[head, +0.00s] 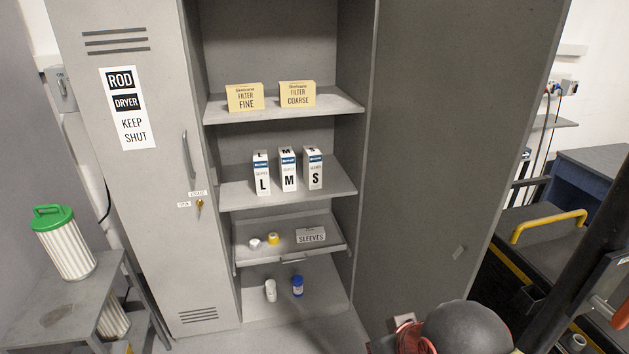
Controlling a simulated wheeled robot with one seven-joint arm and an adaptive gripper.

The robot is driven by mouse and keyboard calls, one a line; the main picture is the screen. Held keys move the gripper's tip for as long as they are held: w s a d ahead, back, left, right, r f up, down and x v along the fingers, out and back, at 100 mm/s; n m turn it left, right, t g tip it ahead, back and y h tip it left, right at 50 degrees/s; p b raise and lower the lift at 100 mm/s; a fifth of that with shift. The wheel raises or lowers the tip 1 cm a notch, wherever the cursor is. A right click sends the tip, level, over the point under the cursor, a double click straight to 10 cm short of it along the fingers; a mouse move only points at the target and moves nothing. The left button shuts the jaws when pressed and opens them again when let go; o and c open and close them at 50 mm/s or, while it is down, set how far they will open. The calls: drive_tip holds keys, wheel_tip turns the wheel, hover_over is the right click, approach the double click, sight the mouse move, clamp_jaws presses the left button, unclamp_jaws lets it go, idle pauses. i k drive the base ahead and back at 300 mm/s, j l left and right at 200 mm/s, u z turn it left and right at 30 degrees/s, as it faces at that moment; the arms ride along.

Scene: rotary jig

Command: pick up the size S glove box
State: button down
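The size S glove box (313,169) is a narrow white box with a blue band and a large black S. It stands upright on the second shelf from the top (338,187) in the open grey cabinet, at the right end of a row of three. The matching M box (288,171) stands just left of it, and the L box (262,174) stands left of that. The front of the S box is unobstructed. My gripper cannot be made out; only a dark, rounded part, probably of my arm, shows at the bottom right.
Two yellow filter boxes, FINE (245,97) and COARSE (298,94), stand on the shelf above. Below is a pull-out tray (290,257) with small rolls and a SLEEVES box (311,235). The open door (440,150) bounds the right side. The shelf right of S is clear.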

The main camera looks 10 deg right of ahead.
sight(312, 156)
drive_tip(key=i+u, duration=0.25)
drive_tip(key=i, duration=0.9)
drive_tip(key=i+l+u, duration=0.2)
drive_tip(key=i, duration=0.95)
drive_tip(key=j, duration=0.1)
